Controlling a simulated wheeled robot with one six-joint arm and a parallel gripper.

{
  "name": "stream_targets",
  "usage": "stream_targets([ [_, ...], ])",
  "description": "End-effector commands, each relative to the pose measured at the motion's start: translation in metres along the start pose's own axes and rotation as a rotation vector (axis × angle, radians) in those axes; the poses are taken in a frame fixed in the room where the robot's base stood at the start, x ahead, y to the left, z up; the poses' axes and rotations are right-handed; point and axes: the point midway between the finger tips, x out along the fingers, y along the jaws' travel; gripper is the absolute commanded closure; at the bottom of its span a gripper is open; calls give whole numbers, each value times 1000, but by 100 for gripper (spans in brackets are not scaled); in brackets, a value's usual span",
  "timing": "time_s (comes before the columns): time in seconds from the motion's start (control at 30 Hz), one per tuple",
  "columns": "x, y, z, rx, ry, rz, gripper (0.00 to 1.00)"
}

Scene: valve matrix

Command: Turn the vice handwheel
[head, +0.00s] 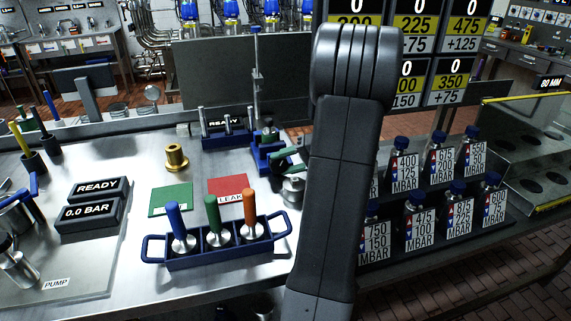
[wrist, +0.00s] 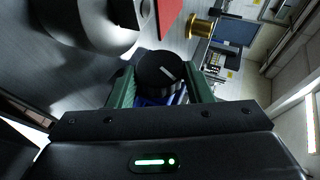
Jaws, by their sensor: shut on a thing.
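The blue vice (head: 262,150) stands on the steel bench, left of my arm in the head view. My gripper (head: 285,161) has green fingers and reaches to the vice's near right side, partly hidden behind my arm. In the wrist view my gripper (wrist: 162,88) is shut on a dark round part, which looks like the vice handwheel (wrist: 158,68). Blue parts of the vice show just below it, between the fingers. The wheel's turn angle cannot be told.
A silver round fitting (head: 292,188) stands close below my gripper. A blue rack (head: 220,255) with blue, green and orange handles is in front. A brass fitting (head: 175,158), green card (head: 171,200) and red card (head: 229,188) lie left. Tagged bottles (head: 405,165) stand right.

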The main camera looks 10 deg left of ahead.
Motion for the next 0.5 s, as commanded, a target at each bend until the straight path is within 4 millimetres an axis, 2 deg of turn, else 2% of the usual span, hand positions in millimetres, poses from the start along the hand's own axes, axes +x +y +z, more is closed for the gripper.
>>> stream_targets([
  [0.37,0,0,0,3,1,-3,77],
  [0.4,0,0,0,3,0,-3,50],
  [0.5,0,0,0,3,0,-2,32],
])
